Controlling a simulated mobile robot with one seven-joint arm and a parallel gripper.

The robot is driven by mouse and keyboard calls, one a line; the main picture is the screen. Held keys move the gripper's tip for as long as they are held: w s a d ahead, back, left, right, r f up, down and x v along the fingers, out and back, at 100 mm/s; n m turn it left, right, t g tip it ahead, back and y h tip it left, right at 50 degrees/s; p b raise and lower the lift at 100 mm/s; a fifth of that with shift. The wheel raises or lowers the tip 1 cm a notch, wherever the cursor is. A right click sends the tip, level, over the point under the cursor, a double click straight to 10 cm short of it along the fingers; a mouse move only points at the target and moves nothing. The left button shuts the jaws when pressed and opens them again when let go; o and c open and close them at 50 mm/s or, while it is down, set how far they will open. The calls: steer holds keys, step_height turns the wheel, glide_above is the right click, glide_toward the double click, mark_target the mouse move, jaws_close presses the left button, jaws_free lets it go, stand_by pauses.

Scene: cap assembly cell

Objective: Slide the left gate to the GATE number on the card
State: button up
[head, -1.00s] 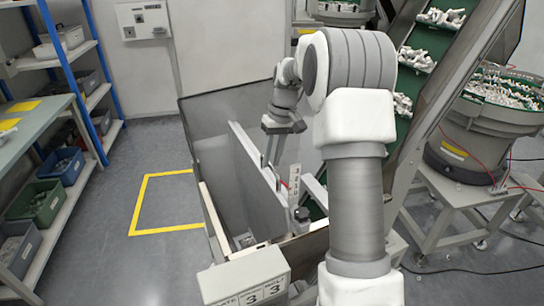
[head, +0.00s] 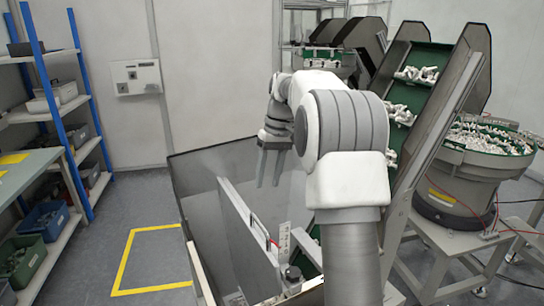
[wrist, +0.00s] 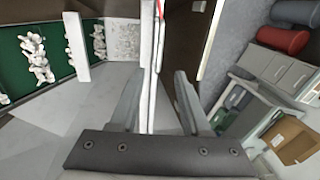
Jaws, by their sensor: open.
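The left gate is a grey upright plate (head: 243,240) with a pale top edge, standing in the hopper in the head view. Its edge (wrist: 147,80) runs between my fingers in the wrist view. A small red mark (head: 273,243) sits by a white number strip (head: 284,241); its digits are too small to read now. My gripper (head: 268,184) is open and empty, fingers down, above the gate and apart from it in the head view. The open fingers also show in the wrist view (wrist: 152,85). The card's numbers are not in view now.
Dark hopper walls (head: 183,185) surround the gate. A green conveyor with white parts (head: 416,75) rises at the right beside a bowl feeder (head: 480,150). A blue-post shelf (head: 80,110) stands left. Yellow-marked floor (head: 150,265) is clear.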

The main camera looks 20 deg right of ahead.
steer(key=r, duration=0.2)
steer(key=d+r, duration=0.1)
steer(key=r, duration=0.2)
steer(key=shift+r+p, duration=0.3)
steer(key=shift+p, duration=0.05)
steer(key=s+a+r+t+h, duration=0.1)
steer(key=s+a+r, duration=0.2)
steer(key=s+a, duration=0.3)
steer(key=s+a+r+t+h, duration=0.15)
steer(key=s+a, duration=0.25)
steer(key=s, duration=0.4)
steer(key=s+a+f+t, duration=0.1)
steer(key=s+a+f, duration=0.1)
steer(key=s, duration=0.6)
steer(key=s+a+f+t, duration=0.2)
steer(key=s+f, duration=0.3)
steer(key=s, duration=0.3)
steer(key=shift+a+f+m, duration=0.3)
steer(key=shift+a, duration=0.05)
